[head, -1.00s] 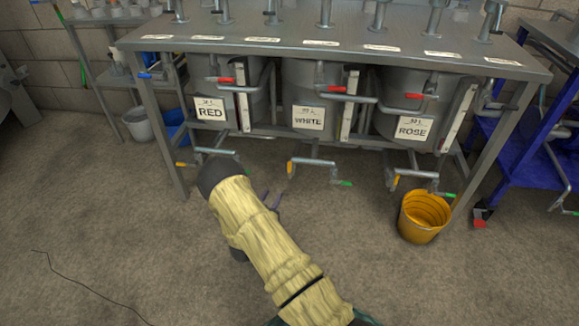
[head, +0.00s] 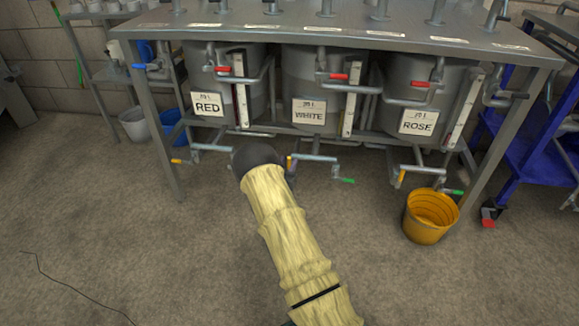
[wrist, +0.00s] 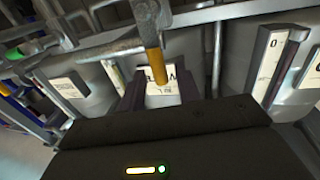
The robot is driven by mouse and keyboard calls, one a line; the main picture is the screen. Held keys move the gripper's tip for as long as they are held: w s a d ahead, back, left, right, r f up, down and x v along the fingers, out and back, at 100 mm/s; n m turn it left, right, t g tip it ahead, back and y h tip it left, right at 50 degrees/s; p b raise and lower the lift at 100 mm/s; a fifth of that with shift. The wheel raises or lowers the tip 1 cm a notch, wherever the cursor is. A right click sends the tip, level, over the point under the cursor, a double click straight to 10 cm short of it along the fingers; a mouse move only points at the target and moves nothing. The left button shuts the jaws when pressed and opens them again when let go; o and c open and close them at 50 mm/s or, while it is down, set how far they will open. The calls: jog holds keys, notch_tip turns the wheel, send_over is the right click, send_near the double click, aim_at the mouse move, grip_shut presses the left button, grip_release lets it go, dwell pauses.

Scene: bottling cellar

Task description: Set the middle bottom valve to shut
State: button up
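The middle bottom valve sits on the low pipe (head: 318,158) under the tank labelled WHITE (head: 309,111). Its yellow lever (head: 289,163) stands across the pipe, partly beside my arm's dark end. A green handle (head: 347,181) is at the pipe's right end. In the wrist view, a yellow-sleeved lever (wrist: 156,62) reaches from a metal pipe into the space between the dark fingers of my gripper (wrist: 160,92). The fingers are apart, one on each side of the lever, and I see no contact. In the head view my arm hides the gripper.
The RED (head: 208,104) and ROSE (head: 418,122) tanks flank the middle one, with similar low pipes. A yellow bucket (head: 430,217) stands on the floor under the right pipe. A blue cart (head: 533,150) is at the right.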

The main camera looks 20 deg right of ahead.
jog(key=shift+x, duration=0.9)
grip_shut()
